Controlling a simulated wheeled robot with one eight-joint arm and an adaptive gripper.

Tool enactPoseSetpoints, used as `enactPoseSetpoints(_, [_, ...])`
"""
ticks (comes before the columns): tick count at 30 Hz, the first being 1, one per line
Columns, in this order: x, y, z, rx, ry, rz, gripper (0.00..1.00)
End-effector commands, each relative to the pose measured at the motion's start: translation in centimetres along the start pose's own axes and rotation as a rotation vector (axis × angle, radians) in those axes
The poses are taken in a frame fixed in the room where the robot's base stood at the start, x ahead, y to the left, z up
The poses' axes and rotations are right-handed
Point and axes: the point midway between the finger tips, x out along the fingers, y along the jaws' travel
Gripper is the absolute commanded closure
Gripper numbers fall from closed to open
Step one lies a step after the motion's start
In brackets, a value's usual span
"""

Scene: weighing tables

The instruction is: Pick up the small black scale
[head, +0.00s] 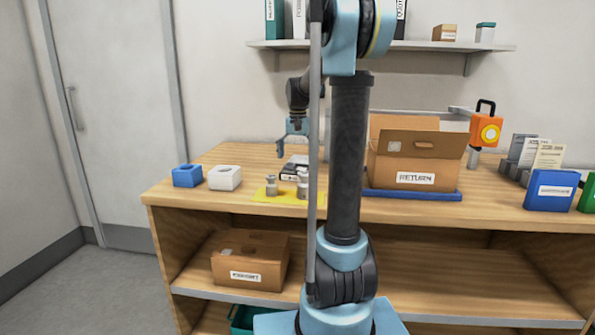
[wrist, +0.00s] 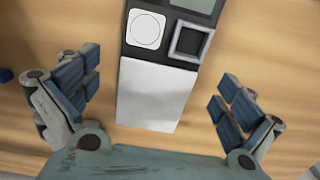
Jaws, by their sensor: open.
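The small black scale (head: 295,168) lies on the wooden table, behind a yellow mat and partly hidden by my arm in the head view. In the wrist view the black scale (wrist: 133,50) shows a white square with a circle, a dark square frame and part of a display at the top edge. A plain pale silver panel (wrist: 155,95) extends from it toward my gripper. My gripper (wrist: 157,98) is open and empty, with one blue-padded finger on each side of the panel and a gap on both sides. In the head view my gripper (head: 290,138) is above the scale.
Metal weights (head: 271,185) stand on the yellow mat (head: 262,196). A blue box (head: 187,176) and a white box (head: 224,178) are to the left. A cardboard box labelled RETURN (head: 416,178) stands on a blue tray (head: 412,195) to the right. A shelf (head: 490,47) hangs above.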

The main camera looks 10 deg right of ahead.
Motion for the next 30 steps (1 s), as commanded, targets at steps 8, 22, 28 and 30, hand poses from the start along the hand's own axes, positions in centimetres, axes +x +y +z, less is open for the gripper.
enactPoseSetpoints(8, [2.8, 0.1, 0.0, 0.000, 0.000, 0.000, 0.00])
enactPoseSetpoints(22, [3.0, 0.1, 0.0, 0.000, 0.000, 0.000, 0.45])
enactPoseSetpoints(28, [2.9, 0.1, 0.0, 0.000, 0.000, 0.000, 0.57])
enactPoseSetpoints(30, [2.9, 0.1, 0.0, 0.000, 0.000, 0.000, 0.57])
